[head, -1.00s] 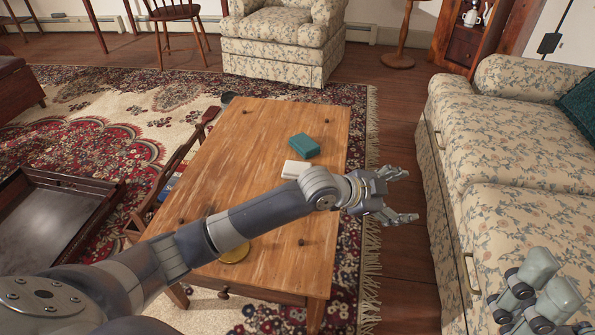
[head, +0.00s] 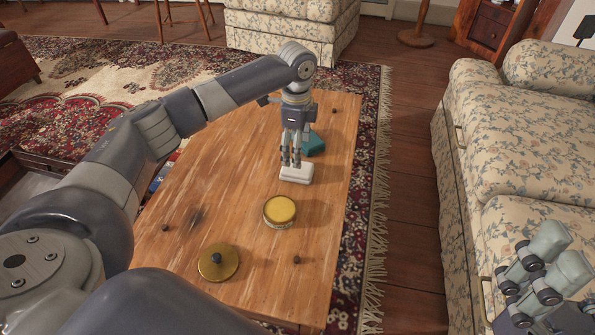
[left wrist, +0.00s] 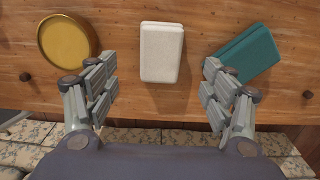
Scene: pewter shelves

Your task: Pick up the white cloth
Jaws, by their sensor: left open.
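The white cloth (head: 297,174) is a small folded block lying on the wooden coffee table. In the left wrist view the white cloth (left wrist: 161,52) lies ahead, centred between the finger lines. My left gripper (head: 291,163) points down just above or behind the cloth in the head view. In the left wrist view my left gripper (left wrist: 161,90) is open, fingers spread wide, with nothing between the tips. A teal folded cloth (head: 313,145) lies close beyond the white one. My right gripper (head: 540,285) shows at the lower right edge, and its jaw state is unclear.
The wooden table (head: 225,190) also bears a round yellow-topped tin (head: 279,212) near the cloth, a brass-coloured lid (head: 218,262) and several small dark knobs. In the left wrist view the teal cloth (left wrist: 247,55) is close to the right fingers. A floral sofa (head: 500,150) stands right.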

